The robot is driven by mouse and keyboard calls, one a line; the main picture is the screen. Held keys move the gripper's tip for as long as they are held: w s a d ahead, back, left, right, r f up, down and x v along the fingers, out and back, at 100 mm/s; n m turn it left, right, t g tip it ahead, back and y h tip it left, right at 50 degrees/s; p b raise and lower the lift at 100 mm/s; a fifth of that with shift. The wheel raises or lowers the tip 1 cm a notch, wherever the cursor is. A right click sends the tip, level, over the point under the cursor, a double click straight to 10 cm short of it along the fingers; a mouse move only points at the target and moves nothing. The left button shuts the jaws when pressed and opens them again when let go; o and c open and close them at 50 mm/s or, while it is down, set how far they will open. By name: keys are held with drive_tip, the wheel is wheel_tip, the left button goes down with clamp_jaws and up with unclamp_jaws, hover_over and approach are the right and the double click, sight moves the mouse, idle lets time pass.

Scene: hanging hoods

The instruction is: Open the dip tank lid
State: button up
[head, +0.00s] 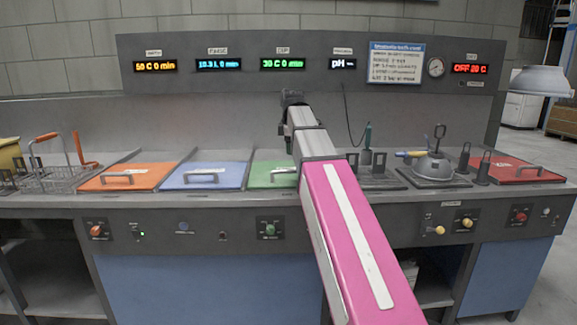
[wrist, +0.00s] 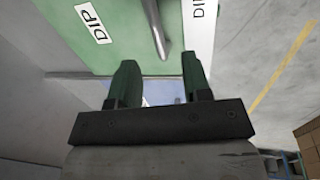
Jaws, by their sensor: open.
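The green dip tank lid (head: 265,176) lies flat and shut on the bench in the head view, its right part hidden behind my arm. Its grey bar handle (head: 281,173) shows only in part there. In the wrist view the green lid (wrist: 60,15) carries a "DIP" label, and the grey handle (wrist: 156,28) runs down from the top edge. My gripper (wrist: 157,68) is open and empty, its two dark green fingers apart. The handle's lower end lies just beyond the gap between the fingertips; I cannot tell the exact distance.
A blue lid (head: 204,175) and an orange lid (head: 125,177) lie to the left. A wire basket (head: 62,178) stands further left. The control panel (head: 225,68) rises behind.

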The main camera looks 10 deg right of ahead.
drive_tip(key=w+f, duration=0.1)
drive_tip(key=f, duration=0.5)
drive_tip(key=w+f, duration=0.1)
drive_tip(key=f, duration=0.2)
drive_tip(key=shift+w+d+f, duration=0.1)
drive_tip(key=shift+w+f, duration=0.2)
drive_tip(key=shift+w, duration=0.05)
clamp_jaws()
